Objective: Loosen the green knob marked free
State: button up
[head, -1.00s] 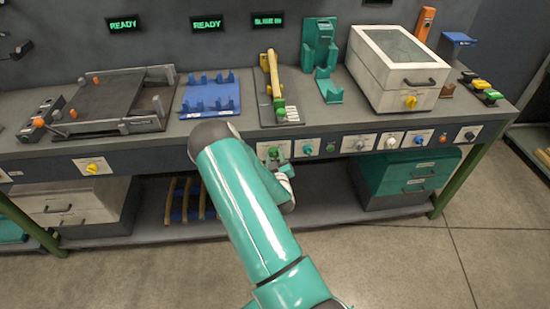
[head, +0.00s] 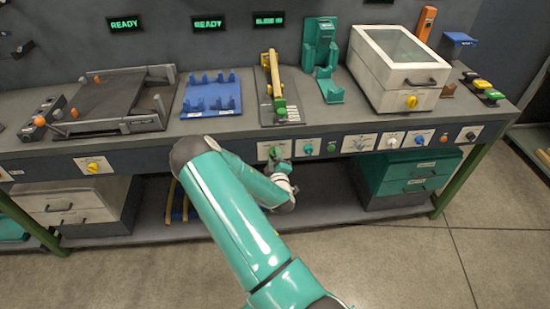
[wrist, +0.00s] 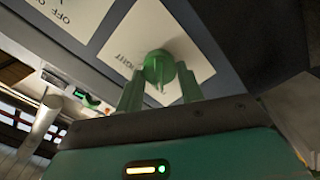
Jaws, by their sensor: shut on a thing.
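A green knob (head: 275,153) sits on a pale label plate on the bench's front panel, below the yellow-handled fixture. In the wrist view the green knob (wrist: 159,68) shows close up, with a pale label behind it whose lettering is only partly readable. My gripper (wrist: 160,80) has one green finger on each side of the knob and is shut on it. In the head view my gripper (head: 277,166) reaches the panel from below, and its fingers are small and partly hidden. I cannot read the word "free" on any plate.
A teal knob (head: 308,149) sits just right of the green one, with more knobs further along the panel. A yellow knob (head: 93,167) is at the left. The yellow-handled fixture (head: 274,85) stands above. Teal drawers (head: 417,172) are under the bench at right.

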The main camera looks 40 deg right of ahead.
jog(key=shift+s+f, duration=0.1)
jog(key=o, duration=1)
jog(key=v, duration=1.3)
jog(key=shift+s+a, duration=0.25)
jog(key=shift+a, duration=0.05)
